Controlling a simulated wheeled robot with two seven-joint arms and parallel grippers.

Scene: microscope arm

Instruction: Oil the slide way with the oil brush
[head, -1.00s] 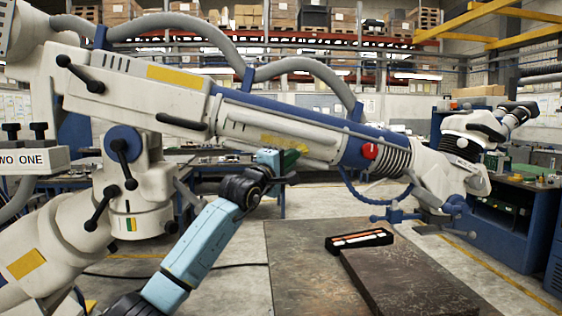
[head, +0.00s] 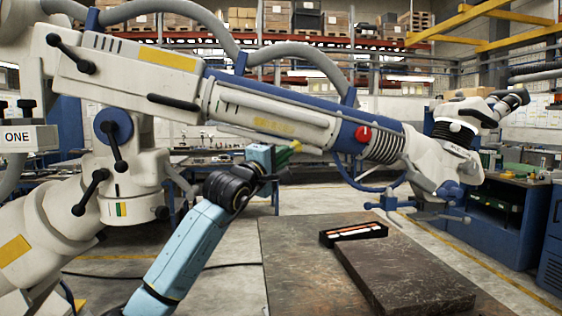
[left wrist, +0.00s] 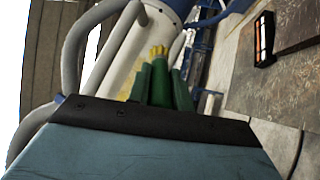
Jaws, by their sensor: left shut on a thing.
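My left gripper (head: 277,157) is shut on the green oil brush, just under the long microscope arm. The oil brush (left wrist: 159,80) stands between the dark green fingers in the left wrist view, its yellow bristles pointing up toward the pale arm. In the head view the bristles (head: 296,147) show close to the arm's lower edge; I cannot tell if they touch. The slide way seems to be the pale ribbed length (head: 235,103) of the blue-framed arm, with a yellowish patch on its side. My right gripper is not in view.
A dark metal table (head: 290,260) stands at lower right, carrying a thick dark slab (head: 405,275) and a black tray (head: 353,233) of pale and orange items. Black clamp levers (head: 115,147) and cables (head: 178,15) surround the microscope arm. A red knob (head: 363,134) sits farther along it.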

